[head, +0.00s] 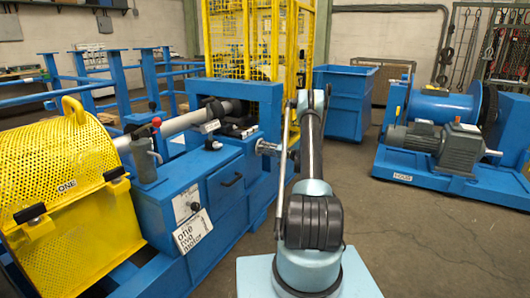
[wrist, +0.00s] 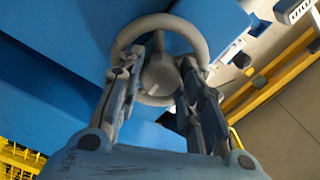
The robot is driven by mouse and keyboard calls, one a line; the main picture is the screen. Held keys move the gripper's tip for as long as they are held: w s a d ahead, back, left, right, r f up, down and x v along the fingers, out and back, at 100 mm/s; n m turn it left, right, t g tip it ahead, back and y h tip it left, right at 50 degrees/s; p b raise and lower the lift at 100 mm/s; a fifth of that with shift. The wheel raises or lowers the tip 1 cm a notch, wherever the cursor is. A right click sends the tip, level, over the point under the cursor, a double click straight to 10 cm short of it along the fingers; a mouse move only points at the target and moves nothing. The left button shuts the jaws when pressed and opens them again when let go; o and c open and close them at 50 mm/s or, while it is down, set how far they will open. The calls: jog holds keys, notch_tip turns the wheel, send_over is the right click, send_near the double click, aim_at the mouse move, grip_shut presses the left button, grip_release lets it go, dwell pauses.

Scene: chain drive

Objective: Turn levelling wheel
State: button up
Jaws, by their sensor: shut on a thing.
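The levelling wheel is a grey ring with a round hub, seen in the wrist view (wrist: 203,42) against the blue side of the machine. My gripper (wrist: 160,65) reaches up to it from below. Its two fingers stand on either side of the hub, with their tips at the wheel, and it is shut on the wheel. The exact contact points are partly hidden by the fingers.
A yellow mesh guard (head: 70,180) and a grey shaft (head: 185,122) lie on the left. A blue bin (head: 343,100) stands behind my arm. A blue winch with a grey motor (head: 455,145) stands at right. The floor between is clear.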

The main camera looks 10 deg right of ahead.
jog(key=shift+d+f+m, duration=0.1)
jog(key=shift+m, duration=4.25)
jog(key=shift+d+f+m, duration=0.1)
jog(key=shift+m, duration=4.25)
jog(key=o, duration=1.1)
jog(key=shift+c, duration=0.2)
jog(key=shift+a, duration=0.1)
